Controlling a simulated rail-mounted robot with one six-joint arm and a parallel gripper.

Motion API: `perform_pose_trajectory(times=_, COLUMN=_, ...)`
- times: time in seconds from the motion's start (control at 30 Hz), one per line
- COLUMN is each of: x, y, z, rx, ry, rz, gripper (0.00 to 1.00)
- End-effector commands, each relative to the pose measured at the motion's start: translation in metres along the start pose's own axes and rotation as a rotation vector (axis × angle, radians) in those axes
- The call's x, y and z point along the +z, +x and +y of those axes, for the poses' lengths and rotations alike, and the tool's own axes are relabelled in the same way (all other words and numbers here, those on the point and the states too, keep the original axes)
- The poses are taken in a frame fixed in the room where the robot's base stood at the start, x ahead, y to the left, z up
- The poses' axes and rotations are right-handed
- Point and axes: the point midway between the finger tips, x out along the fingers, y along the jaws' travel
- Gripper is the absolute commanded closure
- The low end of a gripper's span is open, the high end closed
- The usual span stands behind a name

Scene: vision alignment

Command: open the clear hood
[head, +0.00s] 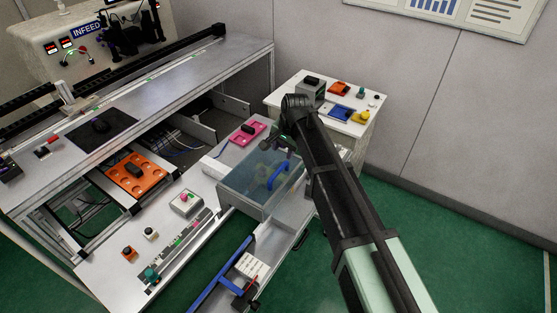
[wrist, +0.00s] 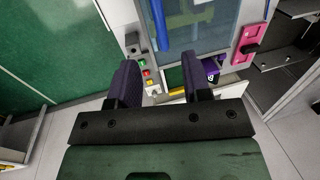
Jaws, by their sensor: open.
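The clear hood (head: 255,187) is a see-through bluish box on the lower white bench, left of my arm in the head view. It looks closed. Its blue bar handle (head: 278,175) is on the side near my arm. In the wrist view the hood (wrist: 208,22) fills the top middle, with the blue handle (wrist: 159,25) at its left edge. My gripper (wrist: 163,68) has two dark fingers spread apart with nothing between them, short of the handle and not seen touching it. In the head view my gripper (head: 283,141) is by the hood's far end, partly hidden by my arm.
A pink tray (head: 236,139) with a black part lies behind the hood. A small white table (head: 345,127) with coloured trays stands beyond my arm. A button panel (wrist: 146,72) is near the left finger. An orange tray (head: 122,180) is at left. Green floor is open at right.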

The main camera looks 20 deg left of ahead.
Motion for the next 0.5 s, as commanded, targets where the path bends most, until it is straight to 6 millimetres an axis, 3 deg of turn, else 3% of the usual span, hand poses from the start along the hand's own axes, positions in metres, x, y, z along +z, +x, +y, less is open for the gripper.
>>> perform_pose_trajectory(times=0.23, x=0.0, y=0.021, z=0.003, rx=0.001, ry=0.001, rz=0.0, gripper=0.56)
perform_pose_trajectory(times=0.5, x=0.0, y=0.085, z=0.005, rx=0.002, ry=-0.001, rz=0.0, gripper=0.56)
